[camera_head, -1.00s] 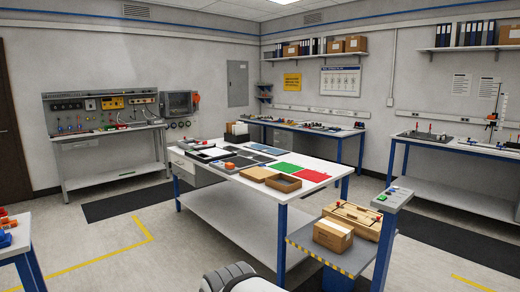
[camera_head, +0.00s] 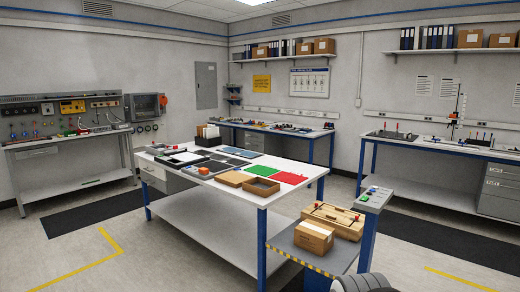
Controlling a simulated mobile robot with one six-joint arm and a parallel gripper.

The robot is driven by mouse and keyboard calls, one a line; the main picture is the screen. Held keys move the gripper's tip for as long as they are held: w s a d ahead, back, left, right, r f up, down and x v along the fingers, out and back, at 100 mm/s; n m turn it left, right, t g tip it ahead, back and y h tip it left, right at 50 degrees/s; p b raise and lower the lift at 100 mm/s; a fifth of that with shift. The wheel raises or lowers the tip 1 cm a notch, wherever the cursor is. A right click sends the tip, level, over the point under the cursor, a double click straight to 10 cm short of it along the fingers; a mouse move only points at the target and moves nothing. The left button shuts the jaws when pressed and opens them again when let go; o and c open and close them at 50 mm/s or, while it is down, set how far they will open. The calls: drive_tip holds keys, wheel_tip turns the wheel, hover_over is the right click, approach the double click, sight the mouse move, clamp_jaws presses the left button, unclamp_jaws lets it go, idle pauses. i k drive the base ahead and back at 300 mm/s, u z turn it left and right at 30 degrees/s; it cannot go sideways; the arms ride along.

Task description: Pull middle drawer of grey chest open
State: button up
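A grey chest (camera_head: 497,193) of drawers stands under the right-hand wall bench, cut off by the right edge of the view. Its drawer fronts show with dark handles, and they look shut. The bottom of the chest is partly cut off, and it is too small to tell all its drawers apart. A second light grey drawer unit (camera_head: 166,178) hangs under the near left end of the central table and also looks shut.
The central table (camera_head: 215,190) with trays and mats fills the middle. A low side stand (camera_head: 335,257) carrying boxes and a blue-legged control post (camera_head: 372,205) stands at its right. Open floor with a dark mat (camera_head: 430,225) lies before the right-hand bench (camera_head: 410,145).

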sight(262, 145)
drive_tip(key=z, duration=1.3)
drive_tip(key=i, duration=7)
drive_tip(key=u, duration=0.05)
